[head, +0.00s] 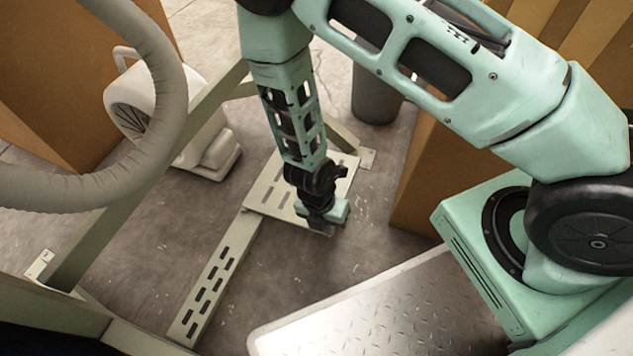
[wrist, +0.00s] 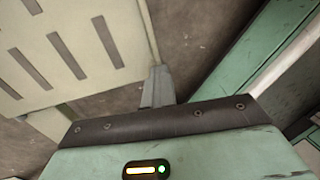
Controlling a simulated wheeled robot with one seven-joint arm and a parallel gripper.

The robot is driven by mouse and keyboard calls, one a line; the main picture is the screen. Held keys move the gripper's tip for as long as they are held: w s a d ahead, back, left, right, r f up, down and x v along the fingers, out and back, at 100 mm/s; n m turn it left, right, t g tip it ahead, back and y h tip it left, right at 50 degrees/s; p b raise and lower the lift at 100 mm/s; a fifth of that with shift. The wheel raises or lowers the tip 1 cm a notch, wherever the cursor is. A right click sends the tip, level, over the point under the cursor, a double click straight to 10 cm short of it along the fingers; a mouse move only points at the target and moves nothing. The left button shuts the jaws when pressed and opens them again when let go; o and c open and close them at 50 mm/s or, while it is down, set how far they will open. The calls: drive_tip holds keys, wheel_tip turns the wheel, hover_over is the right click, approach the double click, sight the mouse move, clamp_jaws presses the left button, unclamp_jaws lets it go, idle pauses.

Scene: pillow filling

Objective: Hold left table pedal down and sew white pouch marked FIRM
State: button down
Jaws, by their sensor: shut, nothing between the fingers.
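The pedal (head: 270,195) is a pale, slotted metal plate low over the floor, within the table's leg frame. It also fills the upper left of the wrist view (wrist: 75,50). My gripper (head: 322,230) points down at the pedal's near right corner, with its fingers shut and empty. In the wrist view the closed fingers (wrist: 160,84) lie just beside the pedal's right edge. I cannot tell whether they touch the pedal. My arm hides part of the plate. The white pouch marked FIRM is in neither view.
A pale slotted bar (head: 212,285) runs from the pedal toward the near left. Green-grey table legs (head: 130,185) and a thick grey hose (head: 165,120) stand left. A white machine (head: 195,130) stands behind. A grey bin (head: 376,98) and a brown panel (head: 425,180) are right.

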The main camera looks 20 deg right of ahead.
drive_tip(key=p+v, duration=1.2)
drive_tip(key=v, duration=0.3)
drive_tip(key=shift+r, duration=0.25)
